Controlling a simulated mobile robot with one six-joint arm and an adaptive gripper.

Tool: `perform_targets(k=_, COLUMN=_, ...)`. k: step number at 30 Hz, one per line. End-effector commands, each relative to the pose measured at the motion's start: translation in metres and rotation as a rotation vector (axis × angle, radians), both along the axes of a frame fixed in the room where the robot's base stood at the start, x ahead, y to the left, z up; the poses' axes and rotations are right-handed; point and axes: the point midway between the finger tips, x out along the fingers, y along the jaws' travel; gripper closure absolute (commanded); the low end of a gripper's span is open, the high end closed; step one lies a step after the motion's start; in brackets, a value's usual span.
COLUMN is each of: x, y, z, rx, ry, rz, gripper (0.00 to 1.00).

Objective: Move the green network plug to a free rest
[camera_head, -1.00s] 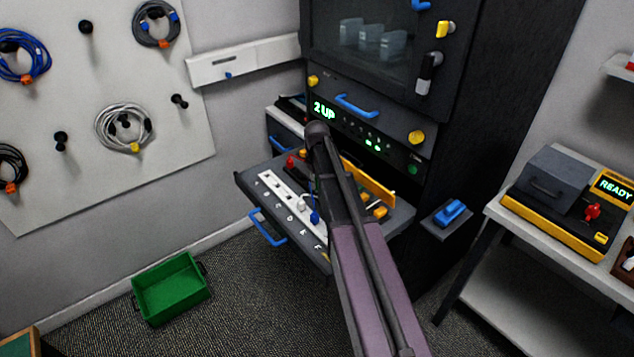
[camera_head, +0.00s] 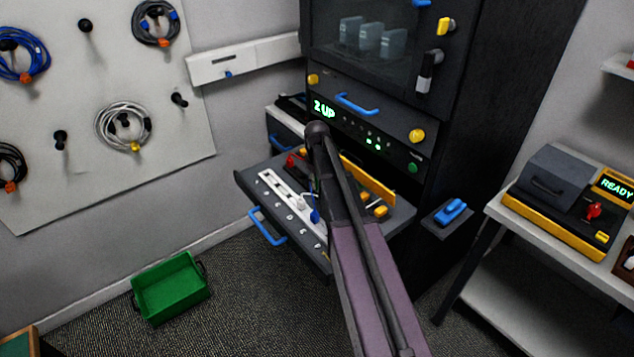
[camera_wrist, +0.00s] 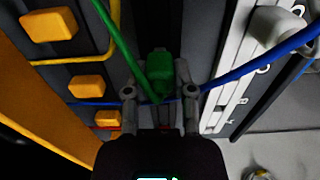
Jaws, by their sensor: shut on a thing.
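The green network plug (camera_wrist: 158,62) shows in the wrist view between the two fingers of my gripper (camera_wrist: 160,85), which is shut on it. A green cable (camera_wrist: 112,40) runs from it toward the upper left. In the head view my arm hides the gripper and the green plug. The white rest strip (camera_head: 270,182) with slots lies along the left side of the pulled-out drawer; it also shows to the right of the gripper in the wrist view (camera_wrist: 232,85). A white plug (camera_wrist: 278,25) and a blue plug (camera_head: 315,215) are by the strip. I cannot tell which rests are free.
A blue cable (camera_wrist: 255,68) crosses near my fingers. Several orange blocks (camera_wrist: 88,87) and an orange wall (camera_head: 368,180) are on the drawer's other side. The cabinet (camera_head: 470,120) stands behind the drawer. A green bin (camera_head: 170,288) is on the floor at the left.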

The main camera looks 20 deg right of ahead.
Motion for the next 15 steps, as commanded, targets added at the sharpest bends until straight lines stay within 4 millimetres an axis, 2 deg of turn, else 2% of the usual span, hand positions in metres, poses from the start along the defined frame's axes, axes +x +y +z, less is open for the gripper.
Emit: perform_targets(k=15, x=-0.0001, y=-0.0001, z=-0.0056, rx=0.0, ry=0.0, rz=0.0, gripper=1.0)
